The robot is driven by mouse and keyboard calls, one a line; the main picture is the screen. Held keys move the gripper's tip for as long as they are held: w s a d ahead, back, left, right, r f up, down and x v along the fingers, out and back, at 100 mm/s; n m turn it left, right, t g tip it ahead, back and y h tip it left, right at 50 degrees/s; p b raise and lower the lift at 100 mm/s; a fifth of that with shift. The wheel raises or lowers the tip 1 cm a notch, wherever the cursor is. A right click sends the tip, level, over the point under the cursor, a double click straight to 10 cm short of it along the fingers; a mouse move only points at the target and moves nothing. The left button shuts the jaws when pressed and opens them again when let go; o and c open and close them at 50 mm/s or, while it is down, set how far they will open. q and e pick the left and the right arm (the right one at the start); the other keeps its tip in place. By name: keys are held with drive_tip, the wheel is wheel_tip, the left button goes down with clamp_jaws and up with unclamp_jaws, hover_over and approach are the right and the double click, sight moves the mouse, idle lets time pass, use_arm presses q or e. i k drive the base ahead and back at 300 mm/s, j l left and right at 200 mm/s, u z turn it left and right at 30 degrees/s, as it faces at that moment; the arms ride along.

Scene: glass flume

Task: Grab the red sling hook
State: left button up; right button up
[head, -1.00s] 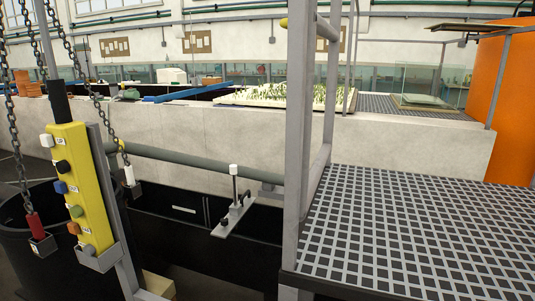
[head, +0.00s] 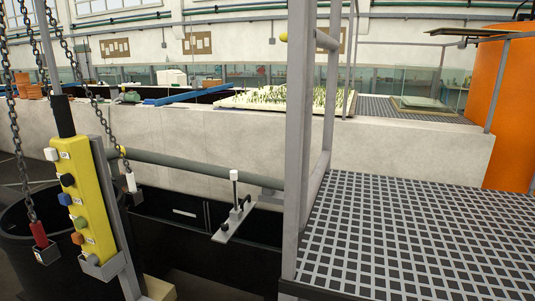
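The red sling hook (head: 40,235) hangs at the lower end of a dark chain at the left of the head view. Its red sleeve sits at a small grey box-like holder (head: 46,252); I cannot tell whether it rests in it. A second chain ends in a white-sleeved hook (head: 130,182) farther right, also at a small holder. Neither of my grippers shows in the view.
A yellow push-button pendant (head: 88,197) on a grey post stands between the two hooks. A black round tub (head: 25,268) is below the red hook. A railing post (head: 303,150) and a grated platform (head: 410,235) fill the right. A concrete wall (head: 220,130) runs behind.

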sight(36, 226)
drive_tip(key=k+j+u, duration=0.1)
drive_tip(key=u, duration=1.35)
drive_tip(key=i+j, duration=0.05)
